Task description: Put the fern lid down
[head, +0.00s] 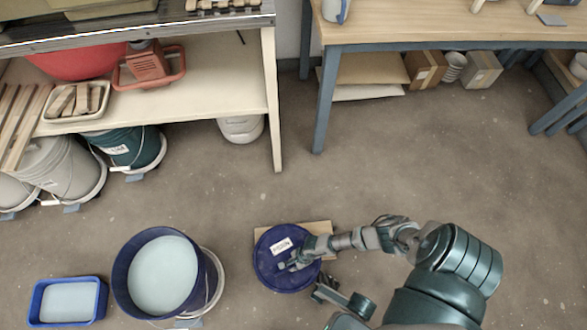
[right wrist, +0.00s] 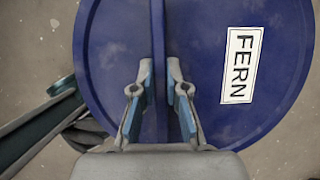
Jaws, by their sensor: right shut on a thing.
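The fern lid (head: 268,270) is a round dark blue disc with a white label, low in the middle of the head view. In the right wrist view the lid (right wrist: 275,45) fills most of the picture and its label reads FERN. My right gripper (head: 288,264) reaches over the lid from the right. In the right wrist view its fingers (right wrist: 159,88) close on the raised rib across the lid. I cannot tell whether the lid touches what is below it. My left gripper does not clearly show.
A pale wooden board (head: 318,228) shows partly beneath the lid. Left of it stand an open blue bucket (head: 120,283) of pale glaze, a white bucket (head: 216,285) and a blue tray (head: 36,305). A shelf (head: 230,75) and a workbench (head: 400,30) stand behind. Floor between is clear.

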